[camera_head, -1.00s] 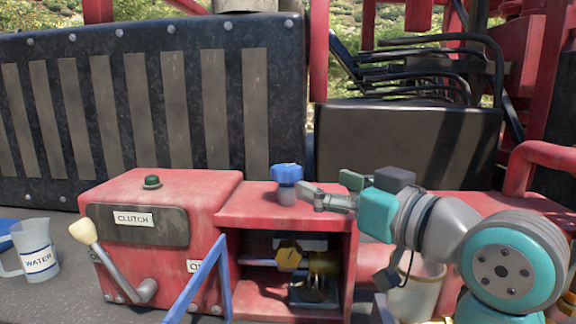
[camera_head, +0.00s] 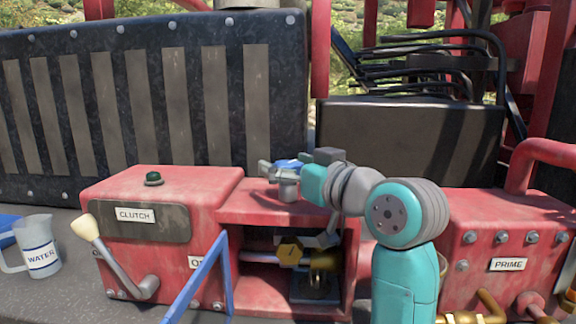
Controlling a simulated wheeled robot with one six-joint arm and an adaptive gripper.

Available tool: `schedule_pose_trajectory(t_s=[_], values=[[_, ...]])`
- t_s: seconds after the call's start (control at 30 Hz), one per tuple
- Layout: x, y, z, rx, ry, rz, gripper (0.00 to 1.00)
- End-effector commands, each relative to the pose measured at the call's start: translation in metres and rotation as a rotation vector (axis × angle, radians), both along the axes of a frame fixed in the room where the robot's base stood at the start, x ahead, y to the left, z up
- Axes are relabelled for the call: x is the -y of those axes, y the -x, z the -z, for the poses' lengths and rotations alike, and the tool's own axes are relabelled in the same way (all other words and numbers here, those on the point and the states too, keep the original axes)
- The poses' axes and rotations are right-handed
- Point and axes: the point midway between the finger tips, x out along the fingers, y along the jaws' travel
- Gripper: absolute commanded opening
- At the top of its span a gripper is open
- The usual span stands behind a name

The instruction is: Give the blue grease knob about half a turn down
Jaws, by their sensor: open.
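The blue grease knob (camera_head: 288,163) stands on a short grey stem on top of the red open-fronted box (camera_head: 235,210). My gripper (camera_head: 280,169) is at the knob, reaching in from the right. Its fingers are open around or beside the knob and hide much of it. One fingertip shows just left of the knob. I cannot tell whether the fingers touch it.
The clutch box (camera_head: 190,180) with a green button stands left of the knob, its lever (camera_head: 115,260) in front. Inside the open box are a yellow hexagonal knob (camera_head: 289,251) and brass parts. A blue bar (camera_head: 200,275) slants before it. A water jug (camera_head: 38,245) stands far left.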

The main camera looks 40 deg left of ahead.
Motion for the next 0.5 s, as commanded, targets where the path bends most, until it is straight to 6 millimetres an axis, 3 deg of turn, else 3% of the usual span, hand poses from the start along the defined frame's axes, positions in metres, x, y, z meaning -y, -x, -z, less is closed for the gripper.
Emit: schedule_pose_trajectory(t_s=[0.2,0.43,0.5], values=[[-0.0001,0.0,-0.0002,0.0,0.0,0.0,0.75],[0.0001,0.0,-0.0002,0.0,-0.001,0.0,0.17],[0.0001,0.0,-0.0002,0.0,-0.001,0.0,0.16]])
